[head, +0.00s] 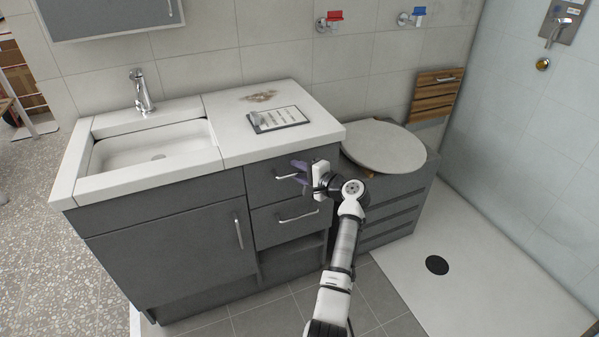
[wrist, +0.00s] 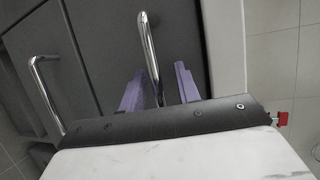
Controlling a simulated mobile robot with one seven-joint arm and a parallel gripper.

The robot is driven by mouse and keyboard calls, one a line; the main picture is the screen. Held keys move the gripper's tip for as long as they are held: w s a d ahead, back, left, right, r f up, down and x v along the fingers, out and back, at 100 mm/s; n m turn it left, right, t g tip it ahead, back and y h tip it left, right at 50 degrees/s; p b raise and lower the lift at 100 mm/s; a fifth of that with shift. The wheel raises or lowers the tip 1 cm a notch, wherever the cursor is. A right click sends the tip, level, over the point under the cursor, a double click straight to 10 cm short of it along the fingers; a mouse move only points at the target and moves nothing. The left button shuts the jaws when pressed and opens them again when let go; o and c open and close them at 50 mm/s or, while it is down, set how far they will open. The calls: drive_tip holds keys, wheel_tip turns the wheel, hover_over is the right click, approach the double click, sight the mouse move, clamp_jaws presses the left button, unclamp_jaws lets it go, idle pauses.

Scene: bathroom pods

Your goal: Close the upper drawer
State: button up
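The upper drawer (head: 262,186) is the top grey front on the right part of the vanity, just under the white countertop. In the head view it looks about flush with the cabinet, and I cannot tell if a small gap is left. My gripper (head: 298,172) is at this drawer's handle, partly covering it. In the wrist view, the chrome upper drawer handle (wrist: 148,45) passes between the two purple fingers of my gripper (wrist: 160,86). The fingers are spread apart, with space beside the handle. The drawer front (wrist: 105,45) is close behind the fingertips.
The lower drawer (head: 268,226) and its handle (wrist: 45,88) are just below. A cabinet door (head: 175,260) is at left. A toilet (head: 385,148) stands close at right. The shower floor (head: 480,270) is clear.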

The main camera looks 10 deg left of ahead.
drive_tip(key=b+v, duration=0.1)
drive_tip(key=v, duration=1.2)
drive_tip(key=shift+s+d+b, duration=0.25)
drive_tip(key=shift+d+b, duration=0.05)
drive_tip(key=shift+b, duration=0.05)
drive_tip(key=shift+r, duration=0.1)
